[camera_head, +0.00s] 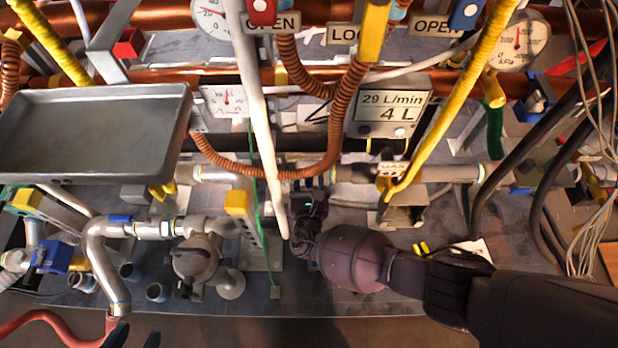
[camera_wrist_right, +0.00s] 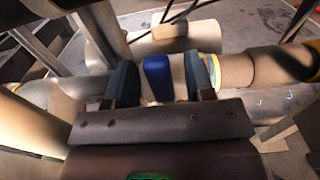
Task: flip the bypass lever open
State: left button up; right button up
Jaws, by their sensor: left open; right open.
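A blue piece (camera_wrist_right: 157,78), perhaps the bypass lever, sits on a pale horizontal pipe in the right wrist view. Whether it is the lever itself I cannot tell. My right gripper (camera_head: 310,184) reaches in from the right in the head view, over the grey pipe in the middle. In the right wrist view its two dark fingers (camera_wrist_right: 162,68) are spread, one on each side of the blue piece, with visible gaps. In the head view the gripper hides that stretch of pipe. My left gripper does not show clearly in either view.
A grey tray (camera_head: 95,88) fills the left. A pale slanted pipe (camera_head: 257,110) passes close by the right gripper. A copper corrugated hose (camera_head: 340,125) and a display box (camera_head: 387,105) stand behind. Dark hoses (camera_head: 525,145) and loose wires crowd the right.

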jog(key=shift+w, duration=0.2)
grip_shut()
